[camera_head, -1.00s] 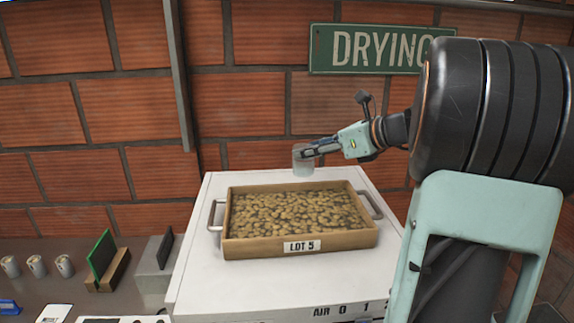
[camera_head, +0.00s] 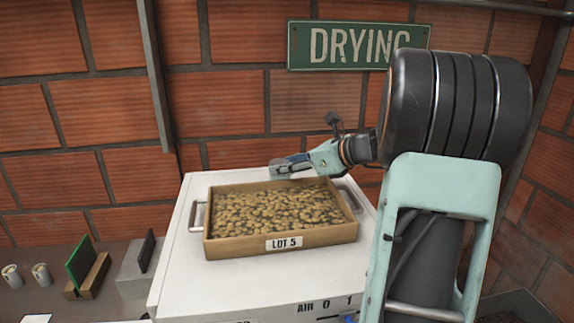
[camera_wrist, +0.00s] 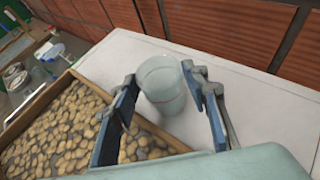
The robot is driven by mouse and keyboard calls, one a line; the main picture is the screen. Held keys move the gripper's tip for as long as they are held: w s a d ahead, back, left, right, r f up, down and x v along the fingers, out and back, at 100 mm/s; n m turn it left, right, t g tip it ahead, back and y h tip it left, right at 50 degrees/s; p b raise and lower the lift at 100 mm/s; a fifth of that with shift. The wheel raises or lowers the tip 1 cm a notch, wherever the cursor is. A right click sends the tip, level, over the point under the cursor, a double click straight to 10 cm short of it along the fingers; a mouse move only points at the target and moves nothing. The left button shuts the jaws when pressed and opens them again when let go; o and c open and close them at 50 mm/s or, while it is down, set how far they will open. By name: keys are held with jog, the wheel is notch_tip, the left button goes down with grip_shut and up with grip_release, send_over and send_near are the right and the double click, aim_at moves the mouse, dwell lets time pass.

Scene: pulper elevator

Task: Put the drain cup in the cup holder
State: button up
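The drain cup (camera_wrist: 163,90) is a clear, see-through cup. I cannot make out a cup holder in either view.
A wooden tray of beans (camera_head: 282,240), labelled LOT 5, sits on the white machine (camera_head: 190,275) close to my gripper. A brick wall (camera_head: 230,120) with a DRYING sign (camera_head: 345,45) rises behind. Small cups (camera_head: 40,273) and a green board (camera_head: 79,261) stand at left.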

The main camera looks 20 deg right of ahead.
jog(key=o, duration=0.3)
jog(key=shift+o, duration=0.2)
jog(key=shift+r, duration=0.1)
